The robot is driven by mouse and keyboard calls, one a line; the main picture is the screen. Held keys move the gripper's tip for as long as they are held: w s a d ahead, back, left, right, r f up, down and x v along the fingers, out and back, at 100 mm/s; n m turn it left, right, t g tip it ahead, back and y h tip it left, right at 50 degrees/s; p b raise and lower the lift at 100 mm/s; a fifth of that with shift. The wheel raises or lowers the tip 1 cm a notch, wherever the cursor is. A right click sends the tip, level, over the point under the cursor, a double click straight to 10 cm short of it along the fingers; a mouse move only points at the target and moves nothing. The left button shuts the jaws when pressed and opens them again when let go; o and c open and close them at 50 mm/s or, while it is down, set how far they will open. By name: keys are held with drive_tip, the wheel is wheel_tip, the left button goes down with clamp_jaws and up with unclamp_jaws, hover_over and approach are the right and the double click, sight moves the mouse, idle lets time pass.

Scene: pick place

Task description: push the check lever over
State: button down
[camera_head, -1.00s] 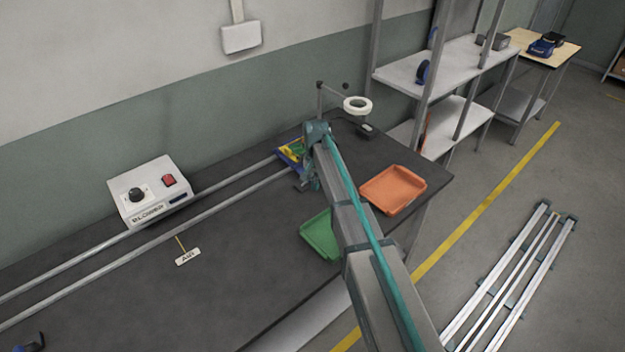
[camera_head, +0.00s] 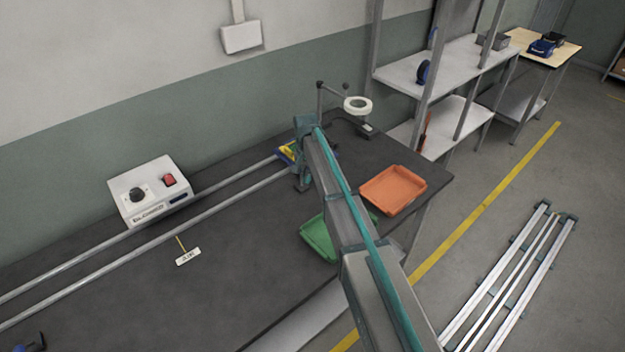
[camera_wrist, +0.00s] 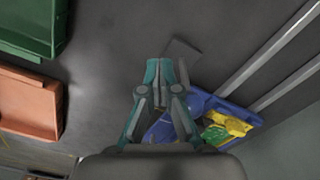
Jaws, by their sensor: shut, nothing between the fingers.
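My gripper (camera_wrist: 166,72) shows in the wrist view with its teal fingertips together and nothing between them. It is over the dark bench top, beside a blue tray (camera_wrist: 236,112) that holds yellow and green parts (camera_wrist: 222,128). In the head view my wrist and arm cover most of this blue tray (camera_head: 283,153), at the end of two rails. I cannot make out the check lever for certain in either view; it may be hidden behind my gripper or arm.
A green tray (camera_head: 318,240) and an orange tray (camera_head: 393,188) sit on the bench to the right. A white ring on a stand (camera_head: 357,105) is behind my arm. A white control box (camera_head: 150,190) stands left of the rails (camera_head: 230,206).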

drive_tip(key=shift+w+a, duration=0.5)
drive_tip(key=shift+w, duration=0.15)
wheel_tip(320, 180, up, 8)
drive_tip(key=p, duration=0.3)
drive_tip(key=shift+s+d+p, duration=0.3)
drive_tip(key=shift+s+d, duration=0.05)
drive_tip(key=shift+s, duration=0.1)
